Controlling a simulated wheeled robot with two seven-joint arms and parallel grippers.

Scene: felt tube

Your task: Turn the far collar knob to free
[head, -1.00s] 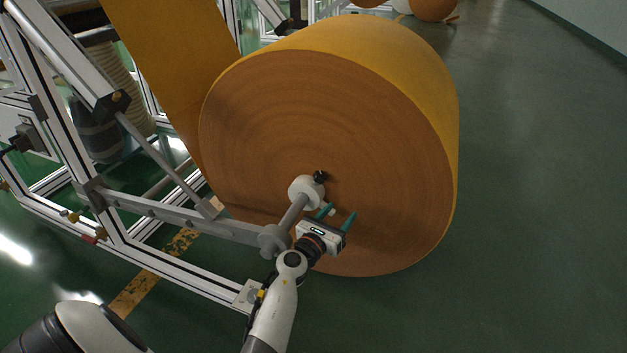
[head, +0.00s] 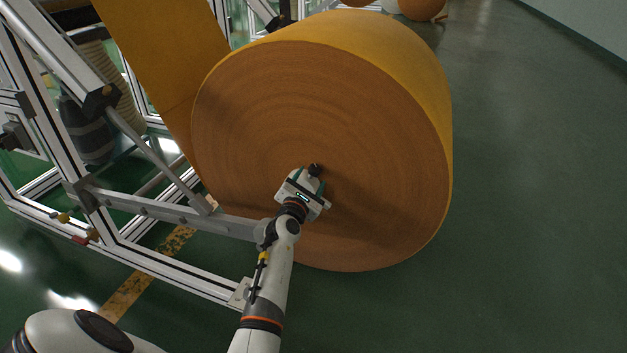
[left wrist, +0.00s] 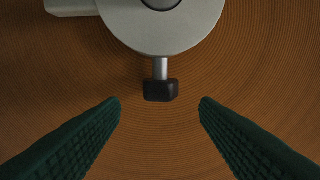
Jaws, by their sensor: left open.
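The collar knob is a small black knob (head: 315,170) on a short metal stem. In the left wrist view the knob (left wrist: 160,91) sticks out below the round pale collar (left wrist: 160,30). The collar sits at the face of the big orange-brown felt roll (head: 320,110). My left gripper (head: 306,178) is at the collar in the head view. In the left wrist view its two green fingers (left wrist: 160,108) are apart, one on each side of the knob and not touching it. In the head view the gripper hides most of the collar and shaft. My right gripper is not in view.
An aluminium frame (head: 130,240) with a horizontal bar (head: 170,212) stands to the left of the roll. A felt web (head: 165,60) runs up from the roll. The green floor (head: 530,200) at the right is clear. More rolls (head: 422,8) lie far back.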

